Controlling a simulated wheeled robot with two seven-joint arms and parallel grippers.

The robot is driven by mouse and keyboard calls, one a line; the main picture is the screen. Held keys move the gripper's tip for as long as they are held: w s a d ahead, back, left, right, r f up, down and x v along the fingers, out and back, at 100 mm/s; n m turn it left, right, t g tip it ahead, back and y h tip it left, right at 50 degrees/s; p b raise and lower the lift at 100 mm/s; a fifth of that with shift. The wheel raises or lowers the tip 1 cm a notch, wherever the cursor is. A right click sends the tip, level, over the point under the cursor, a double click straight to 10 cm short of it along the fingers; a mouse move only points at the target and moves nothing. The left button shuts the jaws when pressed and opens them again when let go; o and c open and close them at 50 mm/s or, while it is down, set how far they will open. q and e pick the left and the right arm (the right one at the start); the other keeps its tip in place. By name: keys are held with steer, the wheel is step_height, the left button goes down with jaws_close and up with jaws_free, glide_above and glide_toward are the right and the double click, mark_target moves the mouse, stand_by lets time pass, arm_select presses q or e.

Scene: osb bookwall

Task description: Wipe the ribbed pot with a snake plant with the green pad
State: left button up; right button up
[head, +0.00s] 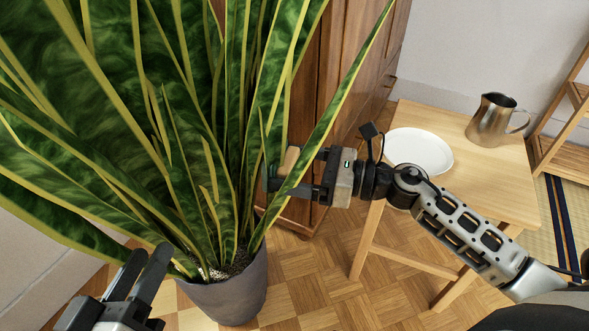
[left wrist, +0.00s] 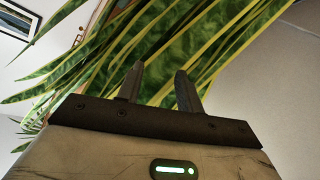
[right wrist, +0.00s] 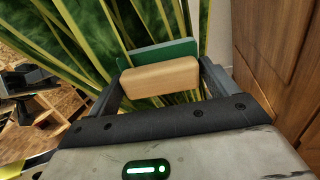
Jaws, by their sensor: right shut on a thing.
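The grey pot (head: 232,297) stands on the floor at the lower left of the head view, with tall yellow-edged snake plant leaves (head: 180,130) rising from it. Its ribs are hard to make out. My right gripper (head: 283,176) is shut on the wooden handle (right wrist: 160,78) of the green pad (right wrist: 158,52). The pad faces the leaves, higher than the pot's rim and to its right; whether it touches a leaf I cannot tell. My left gripper (head: 150,262) is open and empty, left of the pot near its rim. Leaves fill the left wrist view behind its fingers (left wrist: 158,88).
A wooden table (head: 490,185) at the right holds a white plate (head: 420,150) and a metal pitcher (head: 492,120). A wooden cabinet (head: 350,60) stands behind the plant. A wooden shelf stand (head: 570,110) is at the far right. Parquet floor (head: 310,275) is clear right of the pot.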

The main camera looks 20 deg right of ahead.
steer(key=p+x, duration=0.1)
steer(key=x, duration=0.2)
steer(key=shift+w+a+r, duration=0.15)
arm_select(q)
steer(key=shift+a+f+m+y+p, duration=0.2)
steer(key=shift+m+y+p, duration=0.1)
steer(key=shift+p, duration=0.05)
arm_select(e)
steer(key=shift+x, duration=1.2)
steer(key=shift+x, duration=0.95)
